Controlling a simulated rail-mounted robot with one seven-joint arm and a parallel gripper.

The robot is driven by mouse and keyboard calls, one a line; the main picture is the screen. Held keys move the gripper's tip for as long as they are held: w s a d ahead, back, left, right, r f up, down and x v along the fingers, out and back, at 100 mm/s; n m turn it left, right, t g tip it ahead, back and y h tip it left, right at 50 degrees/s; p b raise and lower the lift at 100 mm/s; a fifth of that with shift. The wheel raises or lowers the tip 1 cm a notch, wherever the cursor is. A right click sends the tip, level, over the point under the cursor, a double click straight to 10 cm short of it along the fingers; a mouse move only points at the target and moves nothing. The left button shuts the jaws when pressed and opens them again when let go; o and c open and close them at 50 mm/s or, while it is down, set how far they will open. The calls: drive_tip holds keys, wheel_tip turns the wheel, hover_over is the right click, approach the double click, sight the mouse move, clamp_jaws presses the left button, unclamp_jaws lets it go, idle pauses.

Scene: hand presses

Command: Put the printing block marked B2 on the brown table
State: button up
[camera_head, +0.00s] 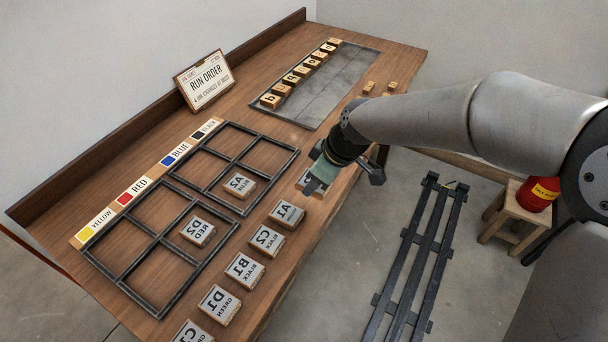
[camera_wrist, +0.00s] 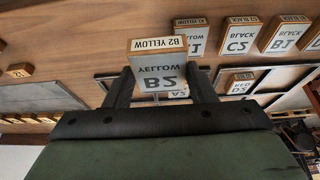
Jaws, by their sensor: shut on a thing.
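The printing block marked B2 YELLOW (camera_wrist: 158,68) is held between the two fingers of my gripper (camera_wrist: 162,88) in the wrist view. Its label strip and its grey face with mirrored lettering are visible. In the head view my gripper (camera_head: 318,178) is over the right edge of the brown table (camera_head: 250,100), past the end of the front row of blocks. The held block (camera_head: 306,184) is partly hidden there behind the gripper. I cannot tell whether it touches the tabletop.
Blocks A1 (camera_head: 287,214), C2 (camera_head: 266,239), B1 (camera_head: 244,269) and D1 (camera_head: 219,304) line the near edge. A2 (camera_head: 239,185) and D2 (camera_head: 197,231) lie in dark frames. A grey tray (camera_head: 335,90) and a RUN ORDER sign (camera_head: 204,80) stand farther back.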

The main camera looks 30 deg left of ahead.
sight(306, 179)
drive_tip(key=w+a+f, duration=0.1)
drive_tip(key=a+f, duration=0.2)
drive_tip(key=w+a+f, duration=0.1)
drive_tip(key=f, duration=0.1)
drive_tip(key=shift+w+a+f+p, duration=0.1)
drive_tip(key=shift+w+a+p, duration=0.05)
drive_tip(key=shift+w+p, duration=0.15)
drive_tip(key=shift+w+a+f, duration=0.15)
drive_tip(key=shift+a+f, duration=0.05)
drive_tip(key=shift+f, duration=0.2)
drive_tip(key=shift+w+a+f, duration=0.1)
drive_tip(key=shift+a+f, duration=0.1)
drive_tip(key=shift+f, duration=0.2)
drive_tip(key=shift+f+p, duration=0.3)
drive_tip(key=shift+f, duration=1.15)
drive_tip(key=o, duration=1)
drive_tip(key=shift+r, duration=0.3)
drive_tip(key=v, duration=1.2)
